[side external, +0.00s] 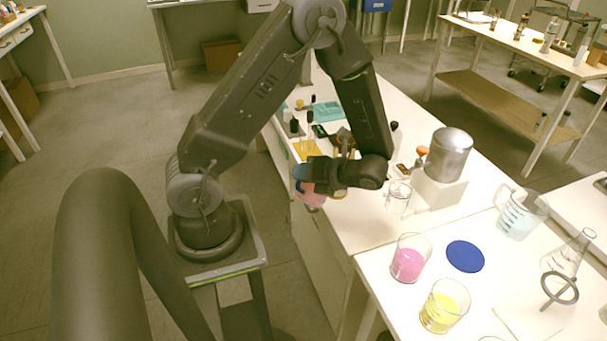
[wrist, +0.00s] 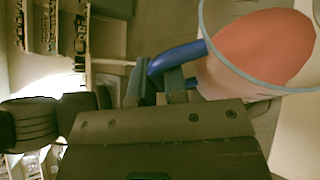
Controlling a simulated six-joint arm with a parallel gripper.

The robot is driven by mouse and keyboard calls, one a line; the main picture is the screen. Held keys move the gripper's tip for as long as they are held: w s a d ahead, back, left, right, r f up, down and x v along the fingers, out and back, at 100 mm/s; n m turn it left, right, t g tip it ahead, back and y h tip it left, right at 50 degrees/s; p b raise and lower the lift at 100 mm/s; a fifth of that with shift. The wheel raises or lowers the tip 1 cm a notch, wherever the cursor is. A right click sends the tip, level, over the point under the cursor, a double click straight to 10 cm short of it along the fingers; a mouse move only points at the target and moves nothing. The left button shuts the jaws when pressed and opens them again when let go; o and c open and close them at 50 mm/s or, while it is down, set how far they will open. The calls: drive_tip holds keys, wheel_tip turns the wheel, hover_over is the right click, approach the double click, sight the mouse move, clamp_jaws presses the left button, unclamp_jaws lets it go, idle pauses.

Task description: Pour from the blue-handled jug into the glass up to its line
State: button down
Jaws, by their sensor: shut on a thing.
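The blue-handled jug (side external: 312,196) hangs at the front of my gripper (side external: 313,176) in the side external view, partly hidden by it. In the wrist view the jug (wrist: 208,80) is clear-walled with salmon-pink liquid inside, and its blue handle (wrist: 180,56) is between the fingers of my gripper (wrist: 162,82). My gripper is shut on that handle. The jug is off the table, by its left edge; its exact tilt is hard to tell. A clear, apparently empty glass (side external: 398,200) stands right of my gripper. I cannot make out a line on it.
A glass of pink liquid (side external: 408,264), a glass of yellow liquid (side external: 440,314) and a blue disc (side external: 465,256) are in front. A metal canister (side external: 449,155) is behind the empty glass. A measuring jug (side external: 519,215) and flask (side external: 567,260) stand right. Small items clutter the back.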

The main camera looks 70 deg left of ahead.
drive_tip(key=shift+w+a+r+m+g, duration=0.2)
drive_tip(key=shift+w+r+m, duration=0.15)
drive_tip(key=shift+r, duration=0.25)
drive_tip(key=shift+w+a+r+m+g, duration=0.15)
drive_tip(key=shift+w+r+m+g, duration=0.15)
drive_tip(key=shift+r, duration=0.25)
idle(0.7)
drive_tip(key=shift+s+f, duration=0.15)
drive_tip(key=shift+f, duration=0.05)
drive_tip(key=shift+w+a+r+m+g, duration=0.15)
drive_tip(key=shift+w+a+r+m, duration=0.05)
drive_tip(key=shift+w+r+m, duration=0.25)
drive_tip(key=shift+w+a+r+m+g, duration=0.2)
drive_tip(key=shift+w+r, duration=0.1)
drive_tip(key=shift+r, duration=0.2)
idle(5.0)
